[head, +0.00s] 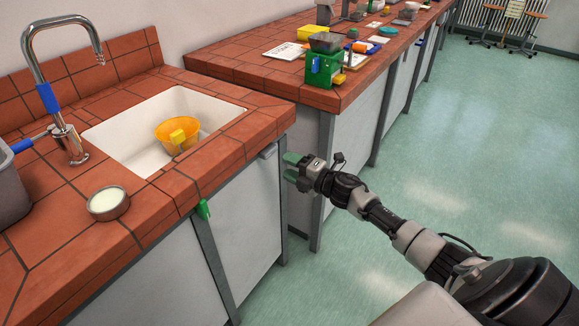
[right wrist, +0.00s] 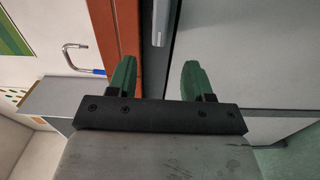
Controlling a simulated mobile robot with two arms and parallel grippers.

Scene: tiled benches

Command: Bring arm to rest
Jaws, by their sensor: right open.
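My right gripper (head: 291,168) is open and empty, held out in front of the benches at about the height of the near bench's front edge. In the right wrist view its two green fingers (right wrist: 156,77) stand apart with nothing between them. Behind them show the red tiled edge and a grey cabinet handle (right wrist: 159,22); whether the fingers touch the bench cannot be told. My right arm (head: 380,215) reaches in from the lower right. My left gripper is not in view.
The near tiled bench (head: 60,255) has a white sink (head: 105,132) with an orange bowl (head: 170,136), a chrome tap (head: 66,135) and a round dish (head: 108,203). The far bench (head: 235,62) carries a green scale (head: 322,68) and small items. Green floor (head: 450,150) at right is clear.

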